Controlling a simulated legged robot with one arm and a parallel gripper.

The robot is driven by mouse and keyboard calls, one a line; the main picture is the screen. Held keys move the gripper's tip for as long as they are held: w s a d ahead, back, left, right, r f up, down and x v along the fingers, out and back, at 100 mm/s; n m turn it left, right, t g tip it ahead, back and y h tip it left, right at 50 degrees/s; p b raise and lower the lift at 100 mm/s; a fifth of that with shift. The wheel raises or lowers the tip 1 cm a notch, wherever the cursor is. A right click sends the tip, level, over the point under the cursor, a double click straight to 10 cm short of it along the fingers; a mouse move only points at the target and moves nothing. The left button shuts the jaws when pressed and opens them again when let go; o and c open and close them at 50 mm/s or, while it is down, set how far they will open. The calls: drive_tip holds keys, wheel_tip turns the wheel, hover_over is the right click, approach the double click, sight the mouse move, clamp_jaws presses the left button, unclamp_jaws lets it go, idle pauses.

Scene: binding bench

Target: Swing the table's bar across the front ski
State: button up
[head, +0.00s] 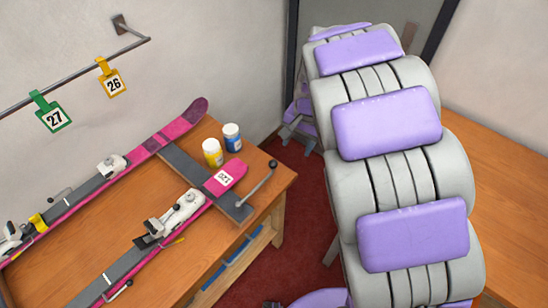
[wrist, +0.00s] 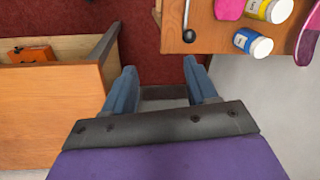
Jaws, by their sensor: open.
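In the head view the front ski (head: 105,283), dark grey with pink edges, lies along the near side of the wooden table (head: 95,228). Its white binding (head: 180,212) faces up, and its pink end carries a 120 label. The thin metal bar (head: 258,181) with a dark ball knob is at the table's right corner, beside the pink end and not across the ski. The bar's knob end also shows in the wrist view (wrist: 188,25), at the table edge.
A second ski (head: 75,195) lies behind. A yellow jar (head: 212,152) and blue jar (head: 232,137) stand near the bar. A wall rail (head: 75,77) holds tags 26 and 27. Another wooden table (head: 515,165) is at right. Red floor (head: 290,220) lies between.

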hover_over(274, 161)
drive_tip(key=s+d, duration=0.2)
drive_tip(key=d, duration=0.1)
drive_tip(key=f, duration=0.2)
drive_tip(key=shift+y, duration=0.3)
drive_tip(key=a+f, duration=0.1)
drive_tip(key=f, duration=0.4)
drive_tip(key=w+a+f+b, duration=0.1)
drive_tip(key=f, duration=0.5)
drive_tip(key=w+a+f+b, duration=0.1)
drive_tip(key=f, duration=0.5)
drive_tip(key=shift+a, duration=0.15)
drive_tip(key=shift+c, duration=0.5)
clamp_jaws()
